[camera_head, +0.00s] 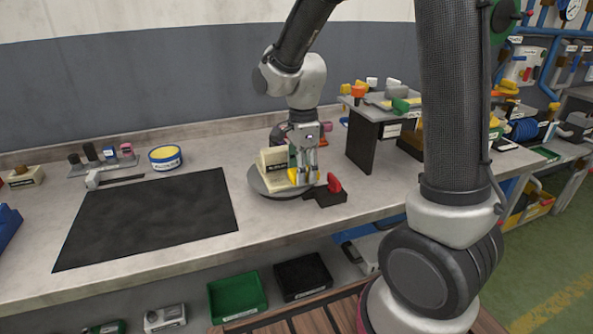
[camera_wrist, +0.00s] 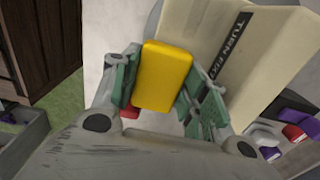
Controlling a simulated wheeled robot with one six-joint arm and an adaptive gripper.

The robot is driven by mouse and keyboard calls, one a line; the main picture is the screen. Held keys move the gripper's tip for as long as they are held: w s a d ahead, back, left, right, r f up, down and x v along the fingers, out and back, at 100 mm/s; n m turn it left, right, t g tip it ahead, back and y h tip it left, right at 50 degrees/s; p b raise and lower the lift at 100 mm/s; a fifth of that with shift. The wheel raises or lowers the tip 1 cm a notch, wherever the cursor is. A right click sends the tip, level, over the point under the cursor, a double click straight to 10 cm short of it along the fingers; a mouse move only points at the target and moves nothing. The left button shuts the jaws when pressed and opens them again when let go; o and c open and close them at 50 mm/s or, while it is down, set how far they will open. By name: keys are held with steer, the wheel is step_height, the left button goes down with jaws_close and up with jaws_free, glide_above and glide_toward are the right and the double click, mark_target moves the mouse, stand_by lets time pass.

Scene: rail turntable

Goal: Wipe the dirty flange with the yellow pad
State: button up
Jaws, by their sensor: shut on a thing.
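The yellow pad (camera_wrist: 163,76) is held between the green-lined fingers of my gripper (camera_wrist: 165,85) in the wrist view. In the head view my gripper (camera_head: 306,167) points down over a round grey turntable (camera_head: 262,188), with the yellow pad (camera_head: 297,175) low between its fingers. A cream block (camera_head: 273,161) with a dark label stands on the turntable, right beside the pad; it also shows in the wrist view (camera_wrist: 265,50). I cannot tell whether the pad touches the block. No dirt is visible on the faces in view.
A black base with a red handle (camera_head: 334,183) sits at the turntable's front right. A black mat (camera_head: 150,218) lies to the left, with a yellow tin (camera_head: 165,158) behind it. A raised stand (camera_head: 371,134) is to the right. Bins sit below the bench.

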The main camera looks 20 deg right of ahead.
mark_target(281, 183)
steer(key=shift+d, duration=0.2)
steer(key=shift+a, duration=0.1)
steer(key=shift+a, duration=0.95)
steer(key=shift+a, duration=1.05)
steer(key=shift+a, duration=0.15)
steer(key=shift+a, duration=0.8)
